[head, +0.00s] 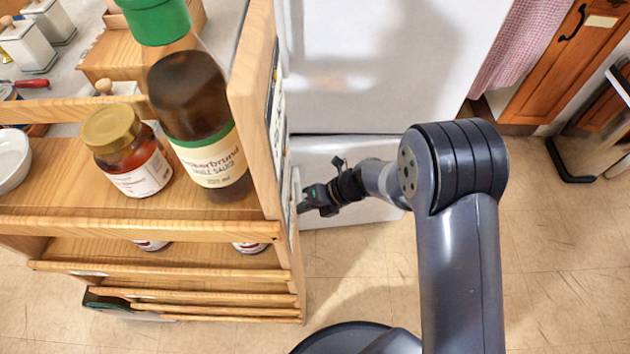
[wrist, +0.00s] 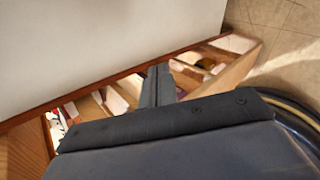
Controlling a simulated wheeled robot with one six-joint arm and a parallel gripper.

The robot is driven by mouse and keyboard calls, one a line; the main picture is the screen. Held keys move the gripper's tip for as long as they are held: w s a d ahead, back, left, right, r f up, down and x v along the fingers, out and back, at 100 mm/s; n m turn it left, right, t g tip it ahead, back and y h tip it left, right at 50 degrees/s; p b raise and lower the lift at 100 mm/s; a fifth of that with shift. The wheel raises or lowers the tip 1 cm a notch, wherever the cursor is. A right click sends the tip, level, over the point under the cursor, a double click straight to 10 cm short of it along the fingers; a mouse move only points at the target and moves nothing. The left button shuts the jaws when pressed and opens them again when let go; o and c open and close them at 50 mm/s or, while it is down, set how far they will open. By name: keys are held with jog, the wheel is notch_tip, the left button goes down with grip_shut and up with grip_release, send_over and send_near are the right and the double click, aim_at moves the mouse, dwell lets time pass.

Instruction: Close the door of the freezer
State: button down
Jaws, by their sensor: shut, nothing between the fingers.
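A tall white appliance, which looks like the fridge-freezer (head: 370,70), stands behind my arm in the head view. A dark horizontal gap runs across it, with a lower white panel (head: 325,152) below, likely the freezer door. I cannot tell how far it stands open. My gripper (head: 308,203) is low in front of the lower panel, close beside the wooden rack's right side. In the wrist view, my gripper (wrist: 158,84) is shut and empty, its tips near the edge of a large white panel (wrist: 100,50). Contact is unclear.
The wooden rack (head: 150,228) fills the left, close to my gripper, holding a green-capped sauce bottle (head: 205,120) and a gold-lidded jar (head: 128,155). Wooden cabinets (head: 565,60) with a checked cloth (head: 520,45) stand at the upper right.

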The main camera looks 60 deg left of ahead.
jog(key=w+f+m+g+y+b, duration=0.1)
jog(key=w+f+m+y+b, duration=0.4)
jog(key=b, duration=0.4)
jog(key=m+t+y+b, duration=0.4)
jog(key=m+y+b, duration=0.25)
jog(key=b, duration=0.25)
send_near(305, 161)
jog(key=s+a+f, duration=0.1)
jog(key=s, duration=0.3)
jog(key=a, duration=0.1)
jog(key=w+a, duration=0.1)
jog(key=a, duration=0.1)
jog(key=shift+w+a+y+b, duration=0.3)
jog(key=shift+w+y, duration=0.05)
jog(key=shift+w+a+r, duration=0.15)
jog(key=shift+w+a, duration=0.1)
jog(key=shift+a, duration=0.25)
